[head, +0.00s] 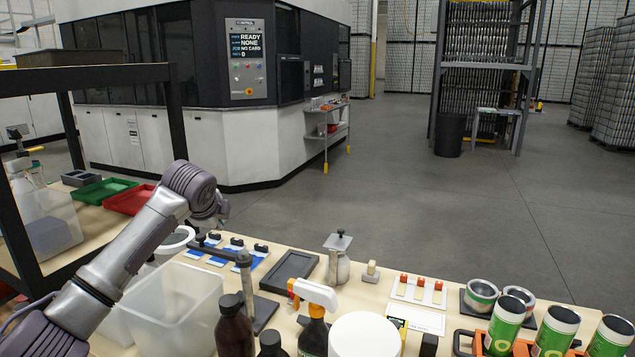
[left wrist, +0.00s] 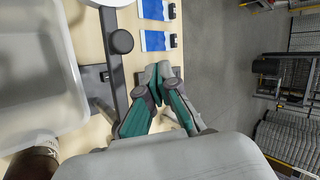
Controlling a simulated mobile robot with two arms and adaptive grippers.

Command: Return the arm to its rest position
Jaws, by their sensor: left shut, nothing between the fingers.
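My left arm comes in from the left in the head view and reaches over the bench. My left gripper (head: 218,217) is mostly hidden behind its own wrist, above the back edge of the bench. In the left wrist view its fingers (left wrist: 157,72) are together, with nothing held between them. They are beside the dark arm of a stand and close to the blue-and-white cards. My right gripper is in neither view.
A dark rack frame (head: 175,110) stands at left. Open floor lies beyond.

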